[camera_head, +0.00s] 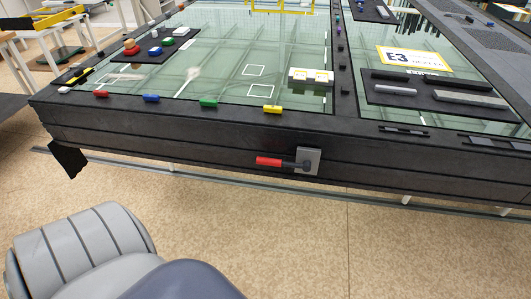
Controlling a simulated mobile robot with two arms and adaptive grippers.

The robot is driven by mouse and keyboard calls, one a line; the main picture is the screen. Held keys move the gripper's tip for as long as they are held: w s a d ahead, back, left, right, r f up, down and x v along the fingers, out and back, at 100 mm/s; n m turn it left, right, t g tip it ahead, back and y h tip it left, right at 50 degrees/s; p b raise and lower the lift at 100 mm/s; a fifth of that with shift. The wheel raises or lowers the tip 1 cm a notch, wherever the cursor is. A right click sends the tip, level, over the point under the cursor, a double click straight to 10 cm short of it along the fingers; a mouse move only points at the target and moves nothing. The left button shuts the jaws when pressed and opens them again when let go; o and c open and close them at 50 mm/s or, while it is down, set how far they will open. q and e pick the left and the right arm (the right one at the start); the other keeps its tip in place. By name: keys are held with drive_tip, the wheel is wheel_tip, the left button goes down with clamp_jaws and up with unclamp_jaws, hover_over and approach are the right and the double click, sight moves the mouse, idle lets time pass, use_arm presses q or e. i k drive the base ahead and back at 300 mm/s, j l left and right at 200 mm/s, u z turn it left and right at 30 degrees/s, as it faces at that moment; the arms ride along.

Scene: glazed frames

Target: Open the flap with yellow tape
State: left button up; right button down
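A large dark table-like frame with glass panes fills the upper part of the head view. A yellow tape piece (272,109) sits on the front edge of the left glass pane (225,80). Red (102,94), blue (151,98) and green (208,103) pieces sit in the same row to its left. I cannot tell where one flap ends and another begins. The pane looks flat in its frame. Neither of my grippers is in view.
A red-handled lever (285,161) on a grey plate sticks out from the frame's front side. A dark tray (157,46) with coloured pieces, a white block (311,76) and an E3 sign (412,58) lie on top. The tan floor in front is clear.

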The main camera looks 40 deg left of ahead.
sight(71, 73)
drive_tip(key=k+u, duration=0.1)
drive_tip(key=u, duration=2.45)
drive_tip(key=i+j, duration=0.15)
